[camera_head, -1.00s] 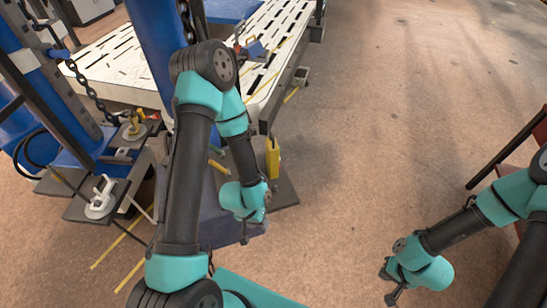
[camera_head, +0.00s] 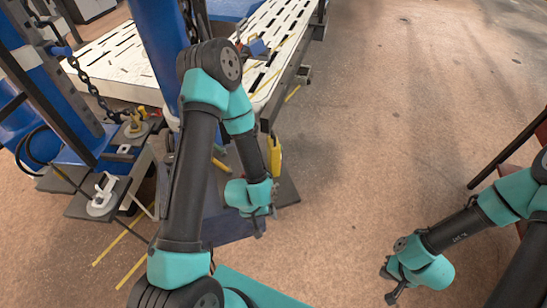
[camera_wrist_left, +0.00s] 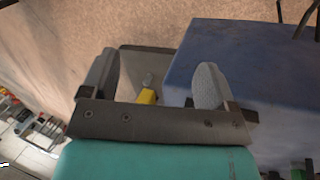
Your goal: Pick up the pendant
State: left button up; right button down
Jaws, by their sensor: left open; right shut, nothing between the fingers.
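A yellow pendant (camera_head: 274,157) stands just right of my left forearm in the head view, above a dark plate. In the left wrist view a yellow piece with a grey end (camera_wrist_left: 147,96), seemingly the pendant, shows between the fingers, partly hidden by the gripper's body. My left gripper (camera_head: 260,230) is open and empty, apart from the pendant and nearer the camera; its spread grey fingers show in the wrist view (camera_wrist_left: 158,65). My right gripper (camera_head: 390,286) is shut and empty, low on the right over the floor.
A blue block (camera_wrist_left: 260,60) fills the right of the wrist view, beside the right finger. A white slotted bench (camera_head: 110,62) and blue posts (camera_head: 158,45) stand behind my left arm. A white clamp (camera_head: 103,192) sits at left. Open floor (camera_head: 390,120) lies right.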

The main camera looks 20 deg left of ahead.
pick_arm(q)
jog(key=w+n+t+y, duration=0.2)
jog(key=w+n+t, duration=0.1)
jog(key=w+n, duration=0.45)
jog(key=n+t+y, duration=0.6)
jog(key=n+y, duration=0.4)
jog(key=n, duration=2.1)
send_near(275, 146)
jog(key=v, duration=0.6)
jog(key=shift+w+a+r, duration=0.15)
jog(key=shift+a, duration=0.05)
jog(key=x, duration=1.2)
jog(key=shift+w+f, duration=0.15)
jog(key=shift+f, duration=0.15)
